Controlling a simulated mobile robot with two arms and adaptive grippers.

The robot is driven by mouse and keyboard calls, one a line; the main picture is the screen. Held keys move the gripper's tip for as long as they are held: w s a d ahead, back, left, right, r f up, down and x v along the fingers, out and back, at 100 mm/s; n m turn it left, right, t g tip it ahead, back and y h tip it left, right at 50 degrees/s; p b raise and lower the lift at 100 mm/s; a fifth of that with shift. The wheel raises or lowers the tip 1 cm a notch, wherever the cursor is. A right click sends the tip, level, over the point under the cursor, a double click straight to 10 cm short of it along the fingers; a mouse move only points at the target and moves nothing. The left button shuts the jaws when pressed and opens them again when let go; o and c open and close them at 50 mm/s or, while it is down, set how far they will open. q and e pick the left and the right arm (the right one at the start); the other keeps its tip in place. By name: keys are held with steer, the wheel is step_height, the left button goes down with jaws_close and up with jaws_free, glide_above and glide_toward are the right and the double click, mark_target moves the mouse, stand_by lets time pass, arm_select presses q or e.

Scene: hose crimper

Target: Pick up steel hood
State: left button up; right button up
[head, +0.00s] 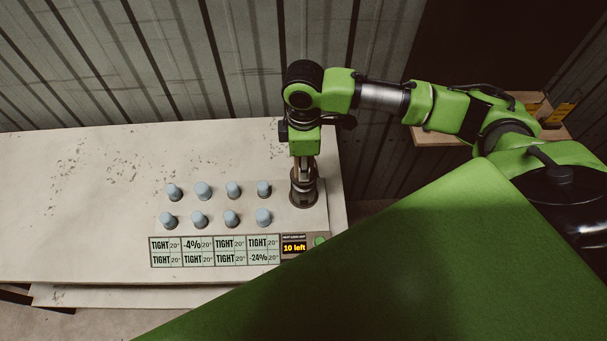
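A dark, round steel piece, apparently the steel hood (303,197), stands upright at the right end of the raised panel on the table. My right gripper (304,172) points straight down over it, with its fingers at the top of the piece. The fingers are small and dark here, so I cannot tell whether they are open or shut on it. The gripper and wrist partly cover the piece from above. My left gripper is not in view.
Several pale blue capped pegs (203,190) stand in two rows on the panel, left of the hood. A display strip (215,251) along the front reads mostly TIGHT, beside a "10 left" counter (294,248) and a green button (320,240). The table's left side (80,200) is clear.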

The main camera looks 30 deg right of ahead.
jaws_close()
